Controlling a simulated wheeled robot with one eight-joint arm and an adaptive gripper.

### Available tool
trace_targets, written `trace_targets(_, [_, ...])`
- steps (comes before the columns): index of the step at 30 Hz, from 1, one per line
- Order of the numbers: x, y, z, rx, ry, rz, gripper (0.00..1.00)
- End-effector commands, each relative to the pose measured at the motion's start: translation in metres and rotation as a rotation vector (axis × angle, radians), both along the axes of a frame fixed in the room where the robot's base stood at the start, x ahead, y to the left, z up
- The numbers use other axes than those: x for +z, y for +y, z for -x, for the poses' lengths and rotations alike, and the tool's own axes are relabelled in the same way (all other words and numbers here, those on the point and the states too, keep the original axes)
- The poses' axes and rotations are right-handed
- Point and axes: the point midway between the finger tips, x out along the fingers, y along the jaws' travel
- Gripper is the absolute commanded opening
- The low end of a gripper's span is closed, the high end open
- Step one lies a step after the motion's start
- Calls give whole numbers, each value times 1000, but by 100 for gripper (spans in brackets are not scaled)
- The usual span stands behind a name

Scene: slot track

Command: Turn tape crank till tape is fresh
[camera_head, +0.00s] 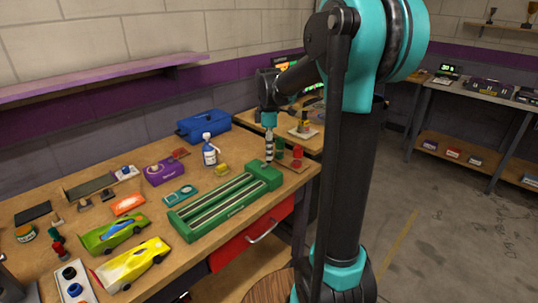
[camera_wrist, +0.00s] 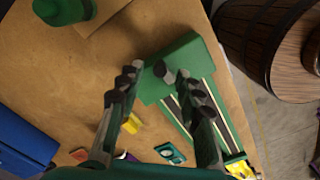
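The green tape unit (camera_head: 222,207) lies along the front right of the workbench, with light and dark strips running down its length. Its raised green end block (camera_head: 262,173) is at the right end. My gripper (camera_head: 268,157) points down just above this end block. In the wrist view, the end block (camera_wrist: 185,58) lies beyond the fingers, and the strips run down to the right. My gripper (camera_wrist: 156,72) is open there, its two fingers apart with nothing clearly between them. I cannot make out the crank; a dark rounded piece near the right fingertip may be crank or finger.
A green cup (camera_wrist: 62,10) stands near the unit's end. Toy cars (camera_head: 131,263) are at left. A wooden barrel (camera_wrist: 262,45) stands beside the bench.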

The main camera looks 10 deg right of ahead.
Motion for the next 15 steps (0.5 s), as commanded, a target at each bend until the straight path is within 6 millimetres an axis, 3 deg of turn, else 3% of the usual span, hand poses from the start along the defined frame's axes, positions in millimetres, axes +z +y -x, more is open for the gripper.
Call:
trace_targets(6, [-18,0,0,0,0,0,36])
trace_targets(15, [-21,0,0,0,0,0,36])
